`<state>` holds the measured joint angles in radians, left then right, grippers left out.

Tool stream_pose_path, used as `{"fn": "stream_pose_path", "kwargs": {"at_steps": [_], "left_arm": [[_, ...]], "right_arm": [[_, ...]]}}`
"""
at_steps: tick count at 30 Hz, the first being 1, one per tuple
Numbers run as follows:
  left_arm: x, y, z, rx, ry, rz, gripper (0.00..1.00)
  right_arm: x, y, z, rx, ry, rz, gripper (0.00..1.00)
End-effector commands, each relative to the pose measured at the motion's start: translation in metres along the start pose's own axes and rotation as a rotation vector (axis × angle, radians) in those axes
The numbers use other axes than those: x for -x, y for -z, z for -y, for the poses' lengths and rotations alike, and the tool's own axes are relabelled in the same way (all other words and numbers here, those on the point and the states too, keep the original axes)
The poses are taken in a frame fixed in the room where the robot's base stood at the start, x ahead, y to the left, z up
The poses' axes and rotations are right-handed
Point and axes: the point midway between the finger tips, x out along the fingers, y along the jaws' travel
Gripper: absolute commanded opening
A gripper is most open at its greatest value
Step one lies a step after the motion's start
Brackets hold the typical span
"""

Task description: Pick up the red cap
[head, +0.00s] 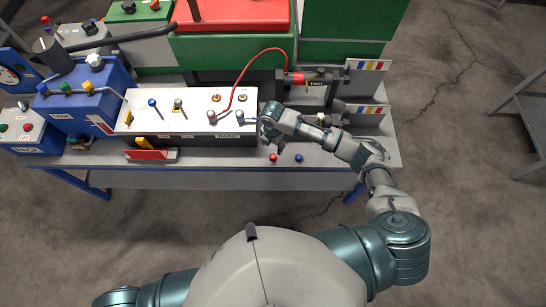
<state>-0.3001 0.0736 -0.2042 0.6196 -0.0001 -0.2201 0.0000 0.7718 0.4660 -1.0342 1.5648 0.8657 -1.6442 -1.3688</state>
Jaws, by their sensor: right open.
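The red cap (273,157) is a small red piece on the front strip of the grey bench, right of the white-topped control box. A small blue cap (299,158) sits to its right. My right gripper (271,142) is over the bench by the box's right end, just behind and above the red cap. It is open and appears empty; its fingers look apart from the cap, though the exact gap is hard to tell. My left gripper is out of view; only part of that arm shows at the bottom left.
The white-topped control box (180,110) has several levers and knobs, and a red cable (240,80) arcs from it to a device behind. A blue box (85,100) stands at the left. The bench front (225,158) is mostly clear.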

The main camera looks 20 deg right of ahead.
Motion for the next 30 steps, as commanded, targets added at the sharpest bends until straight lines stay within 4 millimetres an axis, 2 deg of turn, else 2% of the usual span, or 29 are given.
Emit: {"fn": "stream_pose_path", "kwargs": {"at_steps": [3,6,13,21,30], "left_arm": [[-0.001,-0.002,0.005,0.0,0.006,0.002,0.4],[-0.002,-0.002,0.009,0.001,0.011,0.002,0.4],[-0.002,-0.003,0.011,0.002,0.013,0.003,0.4],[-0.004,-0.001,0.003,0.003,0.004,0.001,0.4],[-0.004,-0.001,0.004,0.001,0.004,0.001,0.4]], "right_arm": [[-0.028,-0.001,0.001,-0.002,0.001,-0.003,0.62],[-0.044,-0.001,0.002,-0.002,0.0,-0.003,0.62],[-0.063,-0.003,0.002,-0.002,-0.001,-0.003,0.62],[-0.102,-0.004,-0.002,-0.002,0.0,-0.002,0.62],[-0.108,-0.005,-0.002,-0.001,-0.003,-0.001,0.62]]}}
